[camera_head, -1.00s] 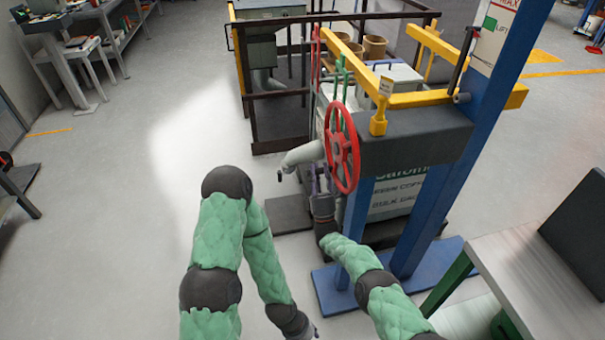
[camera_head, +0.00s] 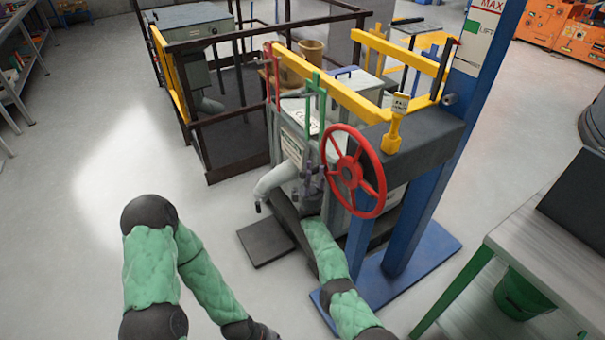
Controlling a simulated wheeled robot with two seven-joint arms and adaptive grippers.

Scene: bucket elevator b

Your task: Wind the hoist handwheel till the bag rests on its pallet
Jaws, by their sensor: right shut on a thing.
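The red handwheel (camera_head: 353,172) stands on the side of the dark hoist housing (camera_head: 420,137). My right gripper (camera_head: 311,184) is at the wheel's lower left side, shut on the handwheel; the exact contact is small and partly hidden. A pale bulk bag (camera_head: 355,86) shows behind the wheel, under yellow bars, with red and green straps near it. Its lower part is hidden by the wheel and blue post, so whether it touches a pallet cannot be told. My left gripper (camera_head: 264,333) is low at the bottom edge, cut off, its jaws unclear.
A blue post (camera_head: 440,190) on a blue base plate (camera_head: 430,254) carries the housing. A grey table (camera_head: 535,265) stands at right, with a green bin (camera_head: 520,296) below. A brown railing (camera_head: 230,130) stands behind.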

